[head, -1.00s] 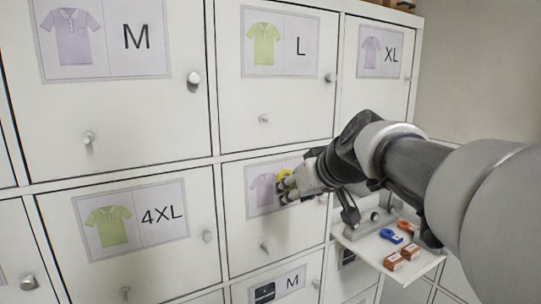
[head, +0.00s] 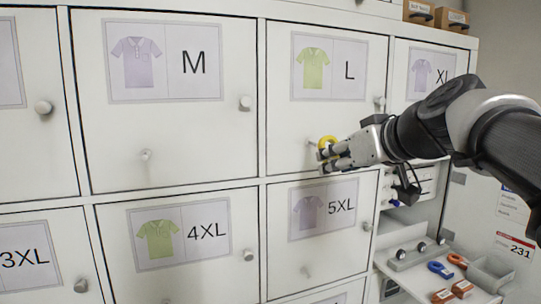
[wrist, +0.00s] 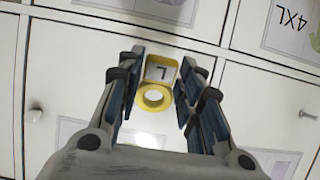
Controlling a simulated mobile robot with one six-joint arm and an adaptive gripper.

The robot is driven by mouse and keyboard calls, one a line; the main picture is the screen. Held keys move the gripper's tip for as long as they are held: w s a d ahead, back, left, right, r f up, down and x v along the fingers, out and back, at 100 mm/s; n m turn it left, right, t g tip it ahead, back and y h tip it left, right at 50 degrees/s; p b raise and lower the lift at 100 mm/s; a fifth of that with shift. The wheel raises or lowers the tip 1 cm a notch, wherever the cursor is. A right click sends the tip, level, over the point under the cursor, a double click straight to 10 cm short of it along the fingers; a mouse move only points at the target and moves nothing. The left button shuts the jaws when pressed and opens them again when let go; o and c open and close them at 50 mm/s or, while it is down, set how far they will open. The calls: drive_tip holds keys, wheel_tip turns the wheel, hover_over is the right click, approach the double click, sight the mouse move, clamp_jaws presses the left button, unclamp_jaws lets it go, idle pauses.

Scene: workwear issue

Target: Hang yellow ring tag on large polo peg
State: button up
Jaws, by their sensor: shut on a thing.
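The yellow ring tag (head: 327,141) is held at the tips of my gripper (head: 325,157), in front of the lower part of the L door (head: 292,125). In the wrist view the tag (wrist: 155,97) shows a round ring and a flat plate marked L, between the fingers of my gripper (wrist: 160,78). The large polo peg (head: 312,143) sticks out of the L door below its green polo label (head: 330,67). The peg shows just left of the tag; I cannot tell whether they touch. I cannot make out the peg in the wrist view.
Neighbouring doors carry M, XL, 4XL and 5XL labels. The 5XL door has its own peg (head: 307,271) below. Round knobs such as the L door's (head: 379,101) stick out. A shelf (head: 420,278) with blue and orange items is at lower right.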

drive_tip(key=w+a+p, duration=0.2)
drive_tip(key=w, duration=0.4)
drive_tip(key=shift+f, duration=0.45)
idle(0.4)
idle(0.4)
drive_tip(key=o, duration=0.9)
drive_tip(key=shift+c, duration=0.2)
